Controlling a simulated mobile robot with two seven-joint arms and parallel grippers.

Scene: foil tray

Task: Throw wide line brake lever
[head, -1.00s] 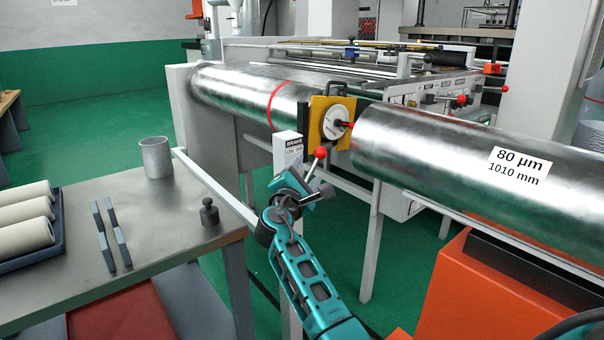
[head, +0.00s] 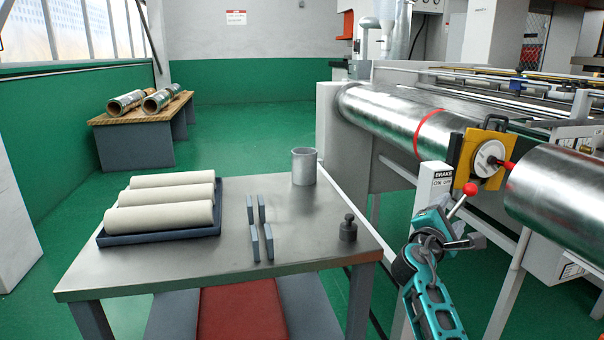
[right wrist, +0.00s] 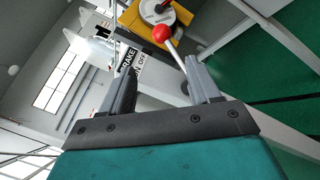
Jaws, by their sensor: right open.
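The brake lever has a red ball knob (head: 470,188) on a thin metal shaft (head: 458,207). It leans up and to the right beside a grey post box (head: 434,185) labelled BRAKE, ON, OFF. My right gripper (head: 447,224) is at the lever, just below the knob. In the right wrist view my open right gripper (right wrist: 157,68) has a finger on each side of the shaft, with the red knob (right wrist: 161,33) beyond the fingertips. The shaft's lower end is hidden behind the gripper. My left gripper is not in view.
A large steel roller (head: 395,115) with a yellow bracket (head: 469,158) stands behind the lever. Another roller (head: 565,195) is at right. A metal table (head: 190,262) at left holds a tray of white rolls (head: 160,200), a cup (head: 304,166) and a small weight (head: 348,229).

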